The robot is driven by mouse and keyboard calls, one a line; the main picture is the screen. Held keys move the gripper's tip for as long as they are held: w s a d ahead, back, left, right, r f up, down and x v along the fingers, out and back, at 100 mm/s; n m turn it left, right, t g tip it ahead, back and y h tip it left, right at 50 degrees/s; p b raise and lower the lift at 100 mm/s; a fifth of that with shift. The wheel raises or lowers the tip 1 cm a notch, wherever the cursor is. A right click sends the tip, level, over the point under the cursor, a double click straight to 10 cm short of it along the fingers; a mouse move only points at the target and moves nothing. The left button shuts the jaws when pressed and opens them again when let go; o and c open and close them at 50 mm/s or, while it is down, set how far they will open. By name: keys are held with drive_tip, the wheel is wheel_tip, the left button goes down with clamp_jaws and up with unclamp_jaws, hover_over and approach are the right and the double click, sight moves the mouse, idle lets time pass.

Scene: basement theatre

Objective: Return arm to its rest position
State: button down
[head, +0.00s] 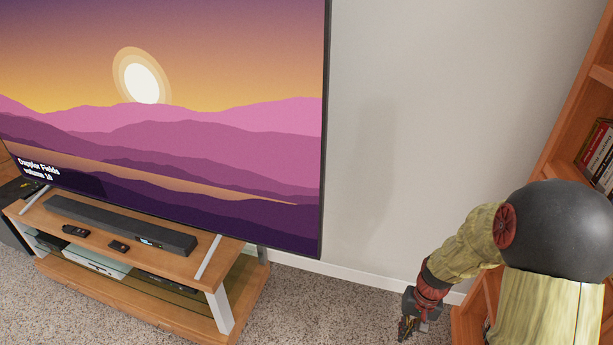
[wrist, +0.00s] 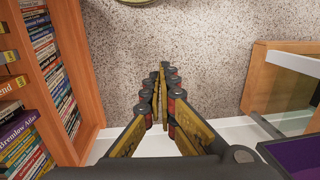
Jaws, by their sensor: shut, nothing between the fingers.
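My gripper (head: 407,327) hangs low at the end of my arm, at the lower right of the head view, between the TV stand and the bookcase. In the wrist view its two fingers (wrist: 161,75) come together over bare carpet. It is shut with nothing between the fingers. The arm is bent, with the forearm sloping down to the left from the dark elbow joint.
A wooden TV stand (head: 125,290) with a soundbar (head: 120,225) and a large TV (head: 170,110) stands left. A bookcase (head: 560,140) with books (wrist: 60,65) stands at the right in the head view. Carpet (wrist: 205,50) between them is clear; a pale wall (head: 420,120) is behind.

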drive_tip(key=s+a+r+n+t, duration=0.1)
drive_tip(key=s+r, duration=0.4)
drive_tip(key=r, duration=0.6)
drive_tip(key=s+a+r+n+t+p, duration=0.1)
drive_tip(key=s+a+r+t, duration=0.2)
drive_tip(key=r, duration=0.8)
drive_tip(key=s+a+r+n+t+h+p, duration=0.1)
drive_tip(key=s+a+r+t, duration=0.1)
drive_tip(key=s+a+r, duration=0.3)
drive_tip(key=v, duration=0.7)
drive_tip(key=shift+r, duration=0.3)
drive_tip(key=shift+w+d, duration=0.1)
